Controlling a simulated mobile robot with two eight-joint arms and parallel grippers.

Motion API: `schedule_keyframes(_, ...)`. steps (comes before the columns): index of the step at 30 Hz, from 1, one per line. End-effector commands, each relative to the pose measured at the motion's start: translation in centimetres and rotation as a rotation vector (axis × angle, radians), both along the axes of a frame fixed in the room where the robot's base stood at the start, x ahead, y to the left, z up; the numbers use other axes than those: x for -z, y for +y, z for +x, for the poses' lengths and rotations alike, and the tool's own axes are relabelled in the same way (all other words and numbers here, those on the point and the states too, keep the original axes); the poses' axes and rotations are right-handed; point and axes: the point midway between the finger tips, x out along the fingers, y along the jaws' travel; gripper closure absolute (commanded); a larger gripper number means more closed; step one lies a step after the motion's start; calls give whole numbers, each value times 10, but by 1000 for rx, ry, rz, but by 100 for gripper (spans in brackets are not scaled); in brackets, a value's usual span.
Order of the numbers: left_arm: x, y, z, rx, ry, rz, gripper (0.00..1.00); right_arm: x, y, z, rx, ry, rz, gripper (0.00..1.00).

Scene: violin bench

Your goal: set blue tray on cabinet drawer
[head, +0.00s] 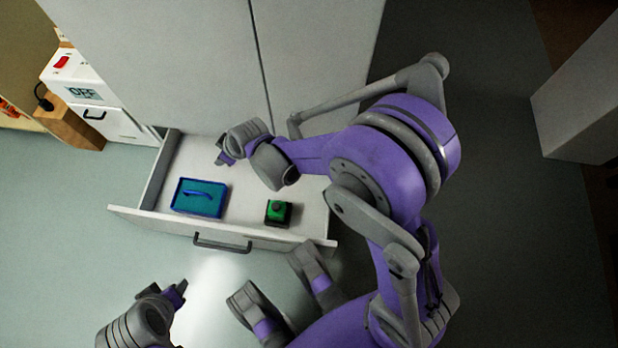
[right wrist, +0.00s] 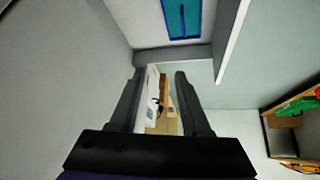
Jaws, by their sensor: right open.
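The blue tray (head: 201,211) lies flat inside the pulled-out cabinet drawer (head: 245,224), towards its left front. A blue bar-like piece lies across the tray's teal middle. The tray also shows, cut off, at the top of the right wrist view (right wrist: 201,20). My right gripper (head: 222,158) is over the back part of the drawer, apart from the tray. Its fingers (right wrist: 158,105) are spread in the right wrist view, with nothing between them. My left gripper (head: 180,291) is in front of the drawer, low in the head view; its finger opening is unclear.
A green block on a dark base (head: 278,211) sits in the drawer, right of the tray. The drawer has a dark front handle (head: 222,243). The tall grey cabinet (head: 190,60) rises behind it. A white box with a red switch (head: 61,62) stands at left.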

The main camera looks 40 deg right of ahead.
Motion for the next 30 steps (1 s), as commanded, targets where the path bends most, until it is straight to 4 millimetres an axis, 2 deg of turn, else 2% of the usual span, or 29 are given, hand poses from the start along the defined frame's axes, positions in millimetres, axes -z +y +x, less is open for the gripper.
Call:
schedule_keyframes(1, 0, 0, 0, 0, 0, 0, 50, -16, -9, -16, 28, 16, 0, 53)
schedule_keyframes(3, 0, 0, 0, 0, 0, 0, 50, -33, -20, -38, 68, 40, -2, 53)
schedule_keyframes(9, 0, 0, 0, 0, 0, 0, 50, -70, -49, -108, 193, 105, -6, 53)
schedule_keyframes(13, 0, 0, 0, 0, 0, 0, 50, -83, -66, -157, 275, 144, -10, 53)
schedule_keyframes(18, 0, 0, 0, 0, 0, 0, 50, -87, -84, -214, 378, 186, -16, 53)
schedule_keyframes(21, 0, 0, 0, 0, 0, 0, 50, -86, -91, -238, 421, 202, -19, 53)
schedule_keyframes(24, 0, 0, 0, 0, 0, 0, 50, -84, -95, -252, 449, 212, -22, 53)
schedule_keyframes(30, 0, 0, 0, 0, 0, 0, 50, -83, -97, -259, 465, 218, -23, 53)
